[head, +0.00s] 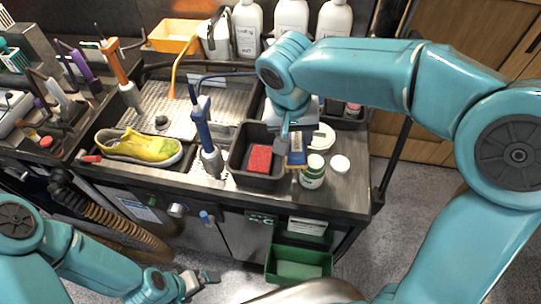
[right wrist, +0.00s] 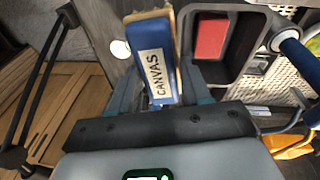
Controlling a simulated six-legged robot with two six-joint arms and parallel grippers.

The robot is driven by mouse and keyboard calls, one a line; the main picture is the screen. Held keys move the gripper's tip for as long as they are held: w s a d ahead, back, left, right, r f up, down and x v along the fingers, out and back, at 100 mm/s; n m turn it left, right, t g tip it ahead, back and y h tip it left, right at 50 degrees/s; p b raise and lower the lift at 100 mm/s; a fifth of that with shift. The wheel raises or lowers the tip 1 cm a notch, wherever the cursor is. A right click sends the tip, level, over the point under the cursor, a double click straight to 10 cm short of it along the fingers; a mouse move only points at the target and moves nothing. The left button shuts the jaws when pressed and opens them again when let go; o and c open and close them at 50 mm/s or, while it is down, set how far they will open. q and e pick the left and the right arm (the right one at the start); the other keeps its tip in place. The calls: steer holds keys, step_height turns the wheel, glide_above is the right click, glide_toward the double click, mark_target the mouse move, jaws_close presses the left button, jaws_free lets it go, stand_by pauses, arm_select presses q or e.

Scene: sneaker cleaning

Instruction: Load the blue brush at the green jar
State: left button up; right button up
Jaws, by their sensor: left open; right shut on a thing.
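The blue brush (head: 297,155) hangs from my right gripper (head: 294,128), which is shut on it. In the right wrist view the brush (right wrist: 152,62) shows a "CANVAS" label and a tan edge. The green jar (head: 313,173), with a pale top, stands at the right front of the bench. In the head view the brush's lower end overlaps the jar's left upper edge; I cannot tell whether they touch. My left gripper (head: 207,279) is open and empty, low in front of the bench.
A white round lid (head: 340,163) lies right of the jar. A dark bin (head: 240,157) holding a red sponge (head: 260,158) stands to the left. A yellow sneaker (head: 139,147) lies further left. A green bin (head: 298,266) hangs below the bench front.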

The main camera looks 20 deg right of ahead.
steer(key=d+r+m+p, duration=0.1)
steer(key=d+m+p, duration=0.1)
steer(key=d, duration=0.4)
arm_select(q)
steer(key=f+b, duration=0.1)
steer(key=b, duration=0.1)
steer(key=a+b, duration=0.1)
steer(key=b, duration=0.1)
steer(key=shift+f+b, duration=0.3)
steer(key=shift+f, duration=0.05)
arm_select(e)
step_height(320, 180, down, 6)
arm_select(q)
steer(key=shift+d, duration=0.1)
arm_select(e)
steer(key=shift+s+d, duration=0.1)
arm_select(q)
steer(key=shift+f+b, duration=0.7)
arm_select(e)
steer(key=shift+f, duration=0.7)
stand_by(0.8)
